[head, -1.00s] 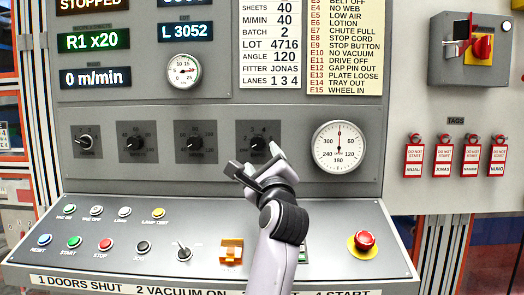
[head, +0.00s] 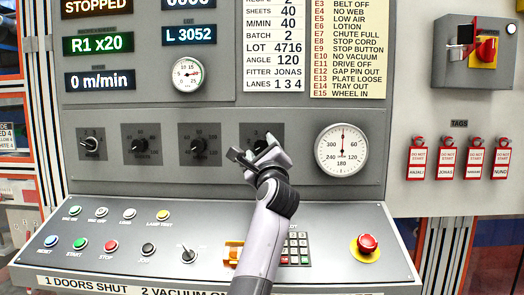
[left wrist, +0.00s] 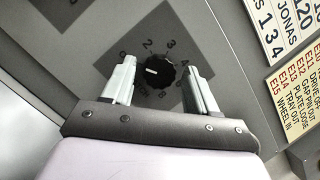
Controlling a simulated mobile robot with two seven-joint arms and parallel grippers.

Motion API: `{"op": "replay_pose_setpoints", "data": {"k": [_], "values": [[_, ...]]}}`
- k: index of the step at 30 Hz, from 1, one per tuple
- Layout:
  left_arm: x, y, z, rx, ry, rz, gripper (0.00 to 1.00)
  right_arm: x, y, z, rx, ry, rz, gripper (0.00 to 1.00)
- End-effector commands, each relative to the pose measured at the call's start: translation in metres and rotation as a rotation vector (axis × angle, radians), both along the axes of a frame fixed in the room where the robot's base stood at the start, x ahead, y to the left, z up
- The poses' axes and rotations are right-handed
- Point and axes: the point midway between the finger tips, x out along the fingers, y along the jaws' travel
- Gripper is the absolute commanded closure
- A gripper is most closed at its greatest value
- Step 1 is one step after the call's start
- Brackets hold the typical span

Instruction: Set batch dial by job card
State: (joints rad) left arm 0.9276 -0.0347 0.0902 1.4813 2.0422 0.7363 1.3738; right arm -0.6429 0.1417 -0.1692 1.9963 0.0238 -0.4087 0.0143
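The batch dial (left wrist: 155,72) is a black round knob with a white mark on a dark square plate with numbers around it. In the left wrist view it sits between my two fingertips, with a gap on each side. Its white mark is on the knob's left side; I cannot tell the exact number. In the head view my left gripper (head: 257,156) is open in front of the dial plate (head: 246,134) and hides most of the knob. The job card (head: 272,45) reads BATCH 2, and its edge shows in the left wrist view (left wrist: 283,28). My right gripper is out of view.
Three similar knobs (head: 92,143), (head: 141,145), (head: 198,145) sit to the left. A round gauge (head: 342,150) is to the right. Below, a sloping desk has coloured buttons, a keypad (head: 299,248) and a red stop button (head: 367,243).

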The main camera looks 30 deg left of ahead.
Motion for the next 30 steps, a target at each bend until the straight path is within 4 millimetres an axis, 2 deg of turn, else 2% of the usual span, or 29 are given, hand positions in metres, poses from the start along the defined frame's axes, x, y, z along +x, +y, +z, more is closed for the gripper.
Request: {"op": "replay_pose_setpoints", "data": {"k": [1, 3, 4, 11, 20, 26, 30], "values": [[0.0, 0.0, 0.0, 0.0, 0.0, 0.0, 0.6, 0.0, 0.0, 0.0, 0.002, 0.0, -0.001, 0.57], [0.0, 0.0, 0.0, 0.0, 0.0, 0.0, 0.83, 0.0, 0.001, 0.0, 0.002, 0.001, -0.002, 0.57], [0.0, 0.0, 0.0, 0.0, 0.0, 0.0, 0.9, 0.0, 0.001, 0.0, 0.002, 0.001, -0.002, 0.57], [0.0, 0.0, 0.001, 0.009, 0.005, -0.002, 0.9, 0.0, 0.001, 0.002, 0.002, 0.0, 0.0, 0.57], [0.0, 0.0, 0.004, 0.117, 0.074, -0.002, 0.9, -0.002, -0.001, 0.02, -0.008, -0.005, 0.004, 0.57], [-0.001, 0.001, 0.006, 0.258, 0.163, -0.001, 0.9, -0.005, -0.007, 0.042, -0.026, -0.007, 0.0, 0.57], [-0.001, 0.002, 0.006, 0.367, 0.229, -0.001, 0.9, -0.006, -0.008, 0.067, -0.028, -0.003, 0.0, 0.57]]}}
